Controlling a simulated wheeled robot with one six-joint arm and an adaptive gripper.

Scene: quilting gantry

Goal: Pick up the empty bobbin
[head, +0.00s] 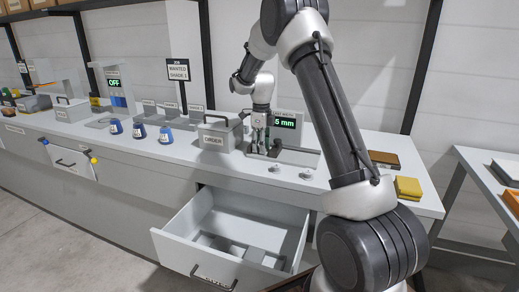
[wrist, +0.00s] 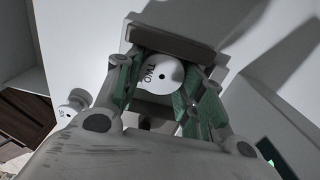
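My gripper (head: 261,148) points down over the right part of the bench, in front of a green display reading "5 mm". In the wrist view its two green-padded fingers (wrist: 160,92) stand apart on either side of a white round piece (wrist: 158,74) marked "TWO", with a dark centre hole. The pads lie close to its edges; I cannot tell whether they touch it. A smaller white round piece (wrist: 73,103) with a label is at the left. Two small white pieces (head: 275,168) (head: 306,174) stand on the bench front. I cannot make out which thing is the empty bobbin.
An open, divided drawer (head: 172,243) juts out below the bench. A grey lidded box (head: 218,137) stands left of my gripper. Several blue spools (head: 139,131) stand farther left. Yellow blocks (head: 408,187) and a brown case (head: 384,159) lie at the right.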

